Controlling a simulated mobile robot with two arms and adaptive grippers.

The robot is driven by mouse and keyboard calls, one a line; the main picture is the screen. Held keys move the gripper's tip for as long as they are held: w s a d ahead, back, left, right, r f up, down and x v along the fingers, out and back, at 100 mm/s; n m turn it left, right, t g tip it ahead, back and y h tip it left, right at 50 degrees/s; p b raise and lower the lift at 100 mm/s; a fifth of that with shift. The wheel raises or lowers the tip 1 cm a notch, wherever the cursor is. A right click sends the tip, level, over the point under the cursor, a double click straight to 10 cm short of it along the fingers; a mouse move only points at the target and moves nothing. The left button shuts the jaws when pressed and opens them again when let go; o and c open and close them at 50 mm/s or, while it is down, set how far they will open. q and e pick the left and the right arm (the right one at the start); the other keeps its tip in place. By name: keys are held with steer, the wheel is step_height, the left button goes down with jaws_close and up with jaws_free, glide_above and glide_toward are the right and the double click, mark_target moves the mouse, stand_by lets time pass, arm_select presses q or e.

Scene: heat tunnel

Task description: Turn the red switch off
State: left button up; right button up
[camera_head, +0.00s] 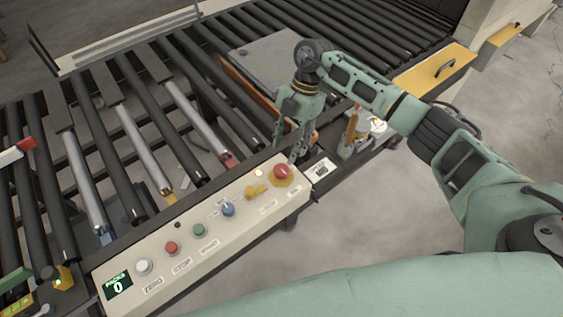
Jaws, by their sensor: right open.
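The cream control panel (216,234) runs along the near edge of the roller conveyor. At its right end is a large red mushroom-shaped knob (281,171) on a yellow base. A smaller red button (170,247) sits toward its left end; I cannot tell from the labels which one is the red switch. My right gripper (297,154) points down just behind the large red knob, fingers apart and empty. Its fingertips are close to the knob; whether they touch it I cannot tell. My left gripper is not in view.
Between the red controls are a green button (199,230), a blue knob (228,209) and a yellow switch (256,191). A white button (144,267) and a display reading 0 (118,285) are at the left. Conveyor rollers (125,155) lie behind; open floor is in front.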

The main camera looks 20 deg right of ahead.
mark_target(278, 170)
steer(key=p+x, duration=0.1)
steer(key=x, duration=0.4)
steer(key=shift+s+a+f, duration=0.1)
steer(key=shift+a+f, duration=0.05)
steer(key=shift+a, duration=0.05)
steer(key=shift+s+a+f, duration=0.1)
steer(key=shift+a+f, duration=0.1)
steer(key=shift+f, duration=0.5)
